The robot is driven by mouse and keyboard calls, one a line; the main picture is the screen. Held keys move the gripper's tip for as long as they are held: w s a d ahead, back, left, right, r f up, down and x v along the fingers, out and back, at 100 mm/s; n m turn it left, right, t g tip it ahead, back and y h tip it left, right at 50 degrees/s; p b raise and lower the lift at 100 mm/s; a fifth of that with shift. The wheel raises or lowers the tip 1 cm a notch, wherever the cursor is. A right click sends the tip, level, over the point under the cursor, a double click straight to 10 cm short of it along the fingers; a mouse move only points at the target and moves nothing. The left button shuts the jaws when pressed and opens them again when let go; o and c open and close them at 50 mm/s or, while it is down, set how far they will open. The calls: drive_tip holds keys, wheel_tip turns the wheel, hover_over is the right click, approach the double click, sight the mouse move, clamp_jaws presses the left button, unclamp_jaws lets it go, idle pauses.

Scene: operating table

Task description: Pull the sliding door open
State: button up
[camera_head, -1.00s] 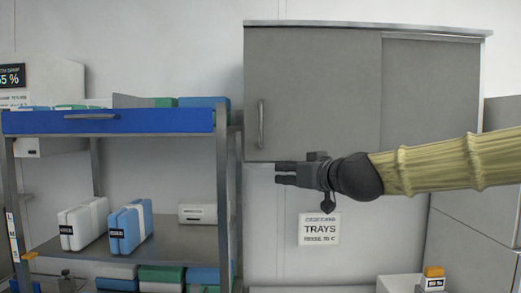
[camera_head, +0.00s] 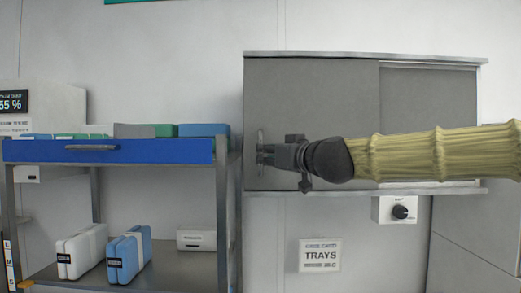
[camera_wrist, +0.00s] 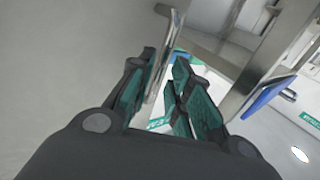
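The sliding door (camera_head: 320,100) is a flat grey panel on the left of a wall cabinet, and it covers that side. Its upright metal handle (camera_head: 261,138) is near the door's left edge, partly hidden by my gripper (camera_head: 266,155). In the wrist view the handle (camera_wrist: 162,60) runs as a metal bar between the finger pads of my gripper (camera_wrist: 160,100). The fingers are apart with gaps beside the bar, so I am around the handle but not clamped on it.
A recessed grey panel (camera_head: 430,100) fills the cabinet's right side. A box with a black knob (camera_head: 400,210) hangs below it. A shelf rack with a blue drawer front (camera_head: 110,151) stands close on the left. A TRAYS sign (camera_head: 320,255) is below.

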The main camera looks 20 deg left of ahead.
sight(261, 169)
drive_tip(key=shift+p+x, duration=0.6)
drive_tip(key=shift+x, duration=1.3)
clamp_jaws()
